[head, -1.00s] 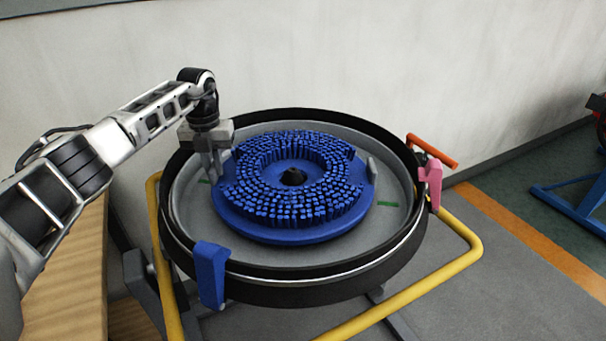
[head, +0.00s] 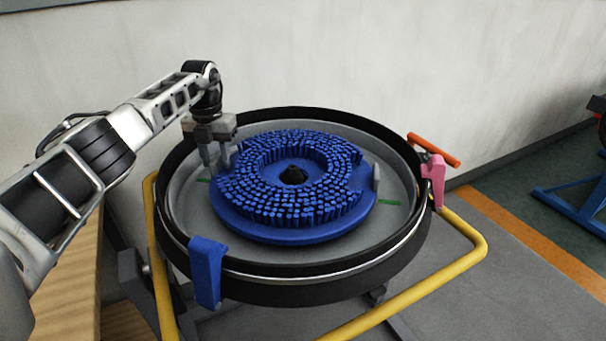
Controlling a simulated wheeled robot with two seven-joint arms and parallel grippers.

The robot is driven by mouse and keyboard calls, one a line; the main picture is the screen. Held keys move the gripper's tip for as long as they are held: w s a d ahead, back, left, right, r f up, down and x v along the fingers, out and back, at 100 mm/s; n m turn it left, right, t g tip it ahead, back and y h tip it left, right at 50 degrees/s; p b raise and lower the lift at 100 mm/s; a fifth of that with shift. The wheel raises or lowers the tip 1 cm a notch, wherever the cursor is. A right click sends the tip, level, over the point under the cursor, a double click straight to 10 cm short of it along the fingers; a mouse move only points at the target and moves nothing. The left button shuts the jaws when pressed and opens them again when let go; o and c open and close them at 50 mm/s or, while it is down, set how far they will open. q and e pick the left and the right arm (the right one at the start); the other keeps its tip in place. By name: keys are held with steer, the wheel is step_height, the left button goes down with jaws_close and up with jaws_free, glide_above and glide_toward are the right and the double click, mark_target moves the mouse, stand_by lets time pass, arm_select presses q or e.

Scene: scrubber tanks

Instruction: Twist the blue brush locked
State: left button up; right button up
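The blue brush (head: 286,236) is a round disc with rings of blue bristles and a black hub at its centre. It lies bristles up in the round tank. A grey upright tab (head: 376,177) stands at its right edge. My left gripper (head: 217,166) points down at the brush's left edge, beside the bristles. Its two fingers show a little apart. What lies between their tips is hidden, so I cannot tell whether they grip anything. My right gripper is out of view.
The tank has a black rim (head: 300,290), with a blue clamp (head: 207,272) in front and a pink clamp (head: 434,180) at right. Green marks (head: 389,202) lie on the tank floor. An orange handle (head: 433,150) and yellow tube frame (head: 440,272) flank it. A wall stands behind.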

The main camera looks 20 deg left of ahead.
arm_select(q)
steer(key=shift+r, duration=0.1)
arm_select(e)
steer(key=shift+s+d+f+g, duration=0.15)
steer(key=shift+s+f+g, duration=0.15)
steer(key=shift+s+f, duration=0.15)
arm_select(q)
steer(key=shift+s+a+f, duration=0.1)
steer(key=shift+s+f, duration=0.05)
steer(key=shift+f, duration=0.05)
steer(key=shift+r, duration=0.3)
step_height(320, 180, up, 16)
steer(key=p, duration=0.1)
steer(key=shift+f, duration=0.15)
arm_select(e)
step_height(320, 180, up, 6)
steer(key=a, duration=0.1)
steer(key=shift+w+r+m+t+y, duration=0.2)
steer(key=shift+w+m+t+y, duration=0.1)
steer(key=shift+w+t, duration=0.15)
arm_select(q)
steer(key=shift+p, duration=0.4)
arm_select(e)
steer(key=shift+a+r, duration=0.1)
